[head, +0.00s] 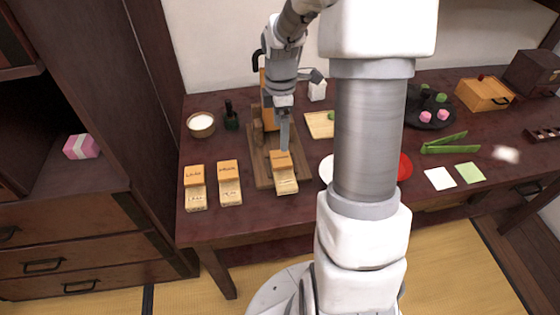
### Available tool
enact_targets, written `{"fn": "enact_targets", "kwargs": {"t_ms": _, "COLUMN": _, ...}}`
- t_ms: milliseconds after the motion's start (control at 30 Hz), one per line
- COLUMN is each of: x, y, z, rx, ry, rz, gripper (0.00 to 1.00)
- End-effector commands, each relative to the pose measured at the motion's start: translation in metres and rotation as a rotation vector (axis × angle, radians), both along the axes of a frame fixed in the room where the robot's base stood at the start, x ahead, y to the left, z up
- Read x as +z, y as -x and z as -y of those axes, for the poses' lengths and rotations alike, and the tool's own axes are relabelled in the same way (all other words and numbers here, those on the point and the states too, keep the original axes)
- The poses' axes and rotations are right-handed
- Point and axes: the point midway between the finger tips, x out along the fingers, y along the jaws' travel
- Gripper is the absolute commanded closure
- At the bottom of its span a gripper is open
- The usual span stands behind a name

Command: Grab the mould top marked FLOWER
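Three wooden moulds stand on the dark table, each with an orange-brown top and a paler lower part in front. The left top (194,176) carries small lettering that may read LEAF. The middle top (229,168) has lettering too small to read. The right top (279,161) lies at the front of a brown wooden board (262,183), its marking not legible. I cannot tell which is marked FLOWER. My gripper (285,149) points down at the right top, very close to its back edge. Whether it touches, and whether its fingers are apart, is unclear.
A bowl of white stuff (201,125) and a dark bottle (231,116) stand behind the moulds. A light square board (320,125) is to the right. My arm hides part of a white plate and a red item (404,167). Green tongs (445,143) lie further right.

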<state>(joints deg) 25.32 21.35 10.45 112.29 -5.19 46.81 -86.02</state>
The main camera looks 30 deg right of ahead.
Motion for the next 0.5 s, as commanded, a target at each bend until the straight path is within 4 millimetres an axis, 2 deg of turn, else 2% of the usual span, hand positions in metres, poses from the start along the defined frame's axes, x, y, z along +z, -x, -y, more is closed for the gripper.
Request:
{"fn": "enact_targets", "kwargs": {"t_ms": 33, "x": -0.015, "y": 0.001, "z": 0.000, "rx": 0.001, "ry": -0.001, "rz": -0.004, "gripper": 0.00}}
{"fn": "enact_targets", "kwargs": {"t_ms": 133, "x": -0.030, "y": 0.001, "z": 0.000, "rx": 0.001, "ry": -0.001, "rz": -0.003, "gripper": 0.00}}
{"fn": "enact_targets", "kwargs": {"t_ms": 500, "x": -0.057, "y": 0.000, "z": 0.000, "rx": 0.000, "ry": -0.001, "rz": -0.002, "gripper": 0.00}}
